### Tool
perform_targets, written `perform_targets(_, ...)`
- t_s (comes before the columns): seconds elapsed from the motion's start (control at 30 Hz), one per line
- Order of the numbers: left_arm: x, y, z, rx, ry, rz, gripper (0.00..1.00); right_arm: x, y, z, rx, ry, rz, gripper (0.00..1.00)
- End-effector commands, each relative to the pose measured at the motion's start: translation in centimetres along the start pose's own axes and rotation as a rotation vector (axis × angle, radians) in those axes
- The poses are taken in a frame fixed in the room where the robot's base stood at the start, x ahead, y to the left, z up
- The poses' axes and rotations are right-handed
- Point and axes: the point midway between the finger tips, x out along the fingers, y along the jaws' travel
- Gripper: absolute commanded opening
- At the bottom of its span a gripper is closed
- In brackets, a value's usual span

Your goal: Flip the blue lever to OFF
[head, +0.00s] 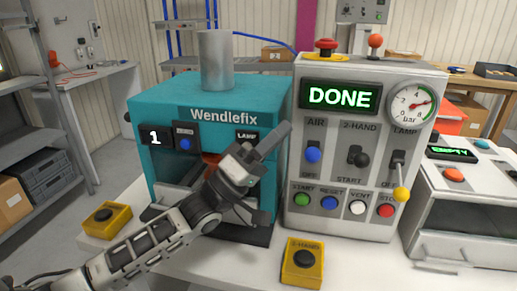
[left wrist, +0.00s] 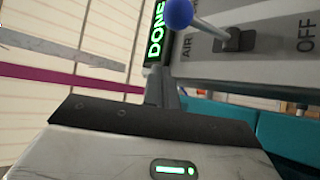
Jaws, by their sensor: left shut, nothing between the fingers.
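The blue lever (head: 312,154) is on the grey control panel (head: 300,225), under the AIR label and above OFF. In the left wrist view the blue lever (left wrist: 179,13) has a round blue knob, and its shaft tilts from its base toward the AIR side, away from OFF. My left gripper (head: 284,132) is shut and empty, its fingertips just left of the lever and apart from it in the head view. Its fingers (left wrist: 160,95) also show in the left wrist view, below the knob. My right gripper is not in view.
A teal Wendlefix press (head: 160,95) stands left, behind my left arm. Beside the lever are a black lever (head: 360,160) and a yellow-knobbed lever (head: 400,194). A green DONE display (head: 339,97) is above, buttons below. Yellow button boxes (head: 303,262) sit in front.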

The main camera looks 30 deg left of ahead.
Motion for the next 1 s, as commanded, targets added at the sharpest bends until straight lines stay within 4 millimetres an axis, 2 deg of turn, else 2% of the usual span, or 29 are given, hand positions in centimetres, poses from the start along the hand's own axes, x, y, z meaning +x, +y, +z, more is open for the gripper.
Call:
perform_targets(0.07, 1.7, 0.2, -0.1, 0.000, 0.001, 0.003, 0.00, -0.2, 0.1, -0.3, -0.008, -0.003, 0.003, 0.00)
perform_targets(0.2, 0.9, 0.0, 1.9, -0.005, 0.000, -0.003, 0.00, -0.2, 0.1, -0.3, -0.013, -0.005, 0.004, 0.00)
perform_targets(0.4, 0.2, 0.0, 3.5, -0.002, 0.000, -0.002, 0.00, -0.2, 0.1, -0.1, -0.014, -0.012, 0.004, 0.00)
perform_targets(1.0, -0.2, -0.3, 4.1, 0.018, -0.001, 0.022, 0.00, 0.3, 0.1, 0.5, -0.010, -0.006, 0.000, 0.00)
